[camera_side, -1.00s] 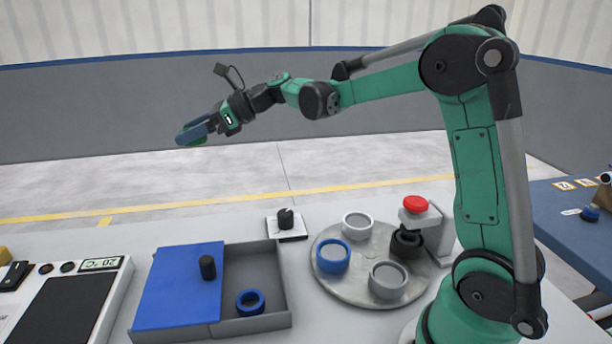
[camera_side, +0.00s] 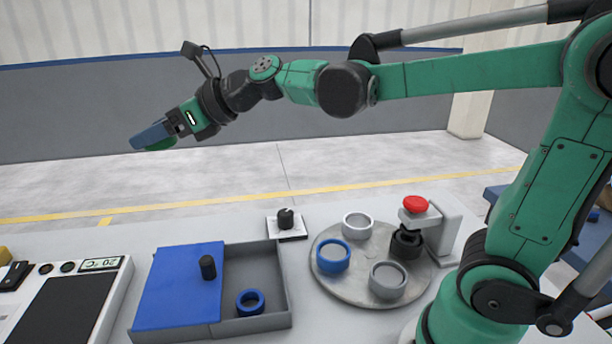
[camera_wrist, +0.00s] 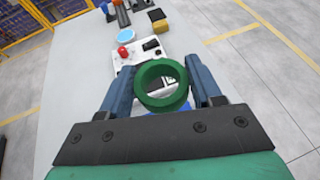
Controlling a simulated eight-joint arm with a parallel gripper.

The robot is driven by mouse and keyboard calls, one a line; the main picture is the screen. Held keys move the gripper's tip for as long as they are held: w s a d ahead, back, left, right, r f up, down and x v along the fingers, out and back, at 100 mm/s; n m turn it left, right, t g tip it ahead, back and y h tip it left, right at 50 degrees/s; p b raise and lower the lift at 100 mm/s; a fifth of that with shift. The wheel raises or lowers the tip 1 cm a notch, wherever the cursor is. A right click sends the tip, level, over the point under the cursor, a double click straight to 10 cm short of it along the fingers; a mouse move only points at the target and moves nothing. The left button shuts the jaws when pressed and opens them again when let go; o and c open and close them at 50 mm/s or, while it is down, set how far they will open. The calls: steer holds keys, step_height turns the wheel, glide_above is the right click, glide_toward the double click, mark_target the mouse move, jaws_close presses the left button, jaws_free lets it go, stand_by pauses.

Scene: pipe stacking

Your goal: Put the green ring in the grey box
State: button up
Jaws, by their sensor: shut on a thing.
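My gripper (camera_side: 152,137) is high above the left part of the table in the side view, well clear of the surface. In the wrist view the green ring (camera_wrist: 144,88) sits between the two blue fingers, and my gripper is shut on it. In the side view only a bit of the green ring (camera_side: 161,145) shows below the fingers. The grey box (camera_side: 285,290) stands on the table, lower and to the right of my gripper. A blue lid (camera_side: 178,285) with a black knob covers its left part. Its right part is open, with a blue ring (camera_side: 250,302) inside.
A round grey plate (camera_side: 365,295) right of the box carries a blue ring (camera_side: 333,257), two grey rings and a black one. A red button (camera_side: 415,203) stands behind it. A black knob (camera_side: 286,218) is behind the box. A scale-like device (camera_side: 75,300) lies left.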

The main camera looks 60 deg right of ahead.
steer(key=s+a+f+n+g+y, duration=0.1)
steer(key=a+f+n+g+y, duration=0.25)
steer(key=a, duration=0.85)
steer(key=s+a+f+n+g+y, duration=0.1)
steer(key=a+f+n+g+y, duration=0.25)
steer(key=a, duration=0.95)
steer(key=shift+t+h, duration=0.4)
steer(key=shift+h, duration=0.1)
steer(key=f, duration=1.5)
steer(key=shift+w+a+f, duration=0.1)
steer(key=shift+a+f, duration=0.1)
steer(key=shift+f, duration=2.2)
steer(key=shift+f, duration=0.15)
steer(key=o, duration=0.9)
steer(key=shift+o, duration=0.2)
